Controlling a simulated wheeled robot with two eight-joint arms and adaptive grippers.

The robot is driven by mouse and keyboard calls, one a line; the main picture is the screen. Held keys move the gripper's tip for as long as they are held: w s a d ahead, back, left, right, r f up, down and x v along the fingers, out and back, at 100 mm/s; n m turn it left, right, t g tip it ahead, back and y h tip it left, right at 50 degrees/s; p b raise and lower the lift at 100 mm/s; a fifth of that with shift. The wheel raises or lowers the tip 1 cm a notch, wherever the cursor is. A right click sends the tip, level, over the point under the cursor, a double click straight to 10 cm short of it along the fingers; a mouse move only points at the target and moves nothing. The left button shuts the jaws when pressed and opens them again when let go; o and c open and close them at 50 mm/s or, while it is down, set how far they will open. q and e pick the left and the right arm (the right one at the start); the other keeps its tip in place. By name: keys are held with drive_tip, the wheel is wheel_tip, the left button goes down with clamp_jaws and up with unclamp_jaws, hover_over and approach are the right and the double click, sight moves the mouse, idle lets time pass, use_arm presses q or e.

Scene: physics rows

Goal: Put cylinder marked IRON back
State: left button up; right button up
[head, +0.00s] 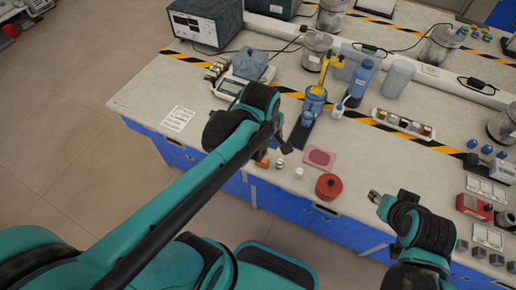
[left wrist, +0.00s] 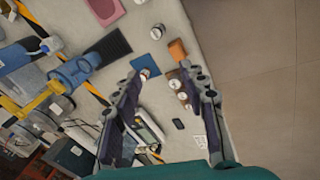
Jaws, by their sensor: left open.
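Small cylinders stand on the bench; no marking is readable, so I cannot tell which one is IRON. In the left wrist view, one pale-topped cylinder (left wrist: 145,74) is at the edge of a blue square pad (left wrist: 150,63), close to the left finger. Several brownish cylinders (left wrist: 175,84) sit in a row by the right finger. A white cylinder (left wrist: 155,31) stands apart; it also shows in the head view (head: 298,172). My left gripper (left wrist: 160,70) is open and empty above them. My right gripper (head: 376,197) is at the bench front, its jaws unclear.
An orange block (left wrist: 177,49) lies beside the blue pad. A pink mat (head: 319,158) and a red round container (head: 329,187) are nearby. A blue apparatus with a yellow arm (head: 315,95) and a scale (head: 231,87) stand behind. A paper sheet (head: 178,118) lies on the left.

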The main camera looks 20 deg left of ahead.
use_arm(q)
drive_tip(key=s+m+t, duration=0.1)
drive_tip(key=m, duration=0.3)
drive_tip(key=s+a+r+m+t, duration=0.1)
drive_tip(key=s+m, duration=0.1)
drive_tip(key=m, duration=0.3)
drive_tip(key=s+a+m+t, duration=0.1)
drive_tip(key=s+m, duration=0.1)
drive_tip(key=m, duration=0.3)
drive_tip(key=shift+s+r+t, duration=0.15)
drive_tip(key=shift+r+t, duration=0.15)
drive_tip(key=shift+t, duration=0.1)
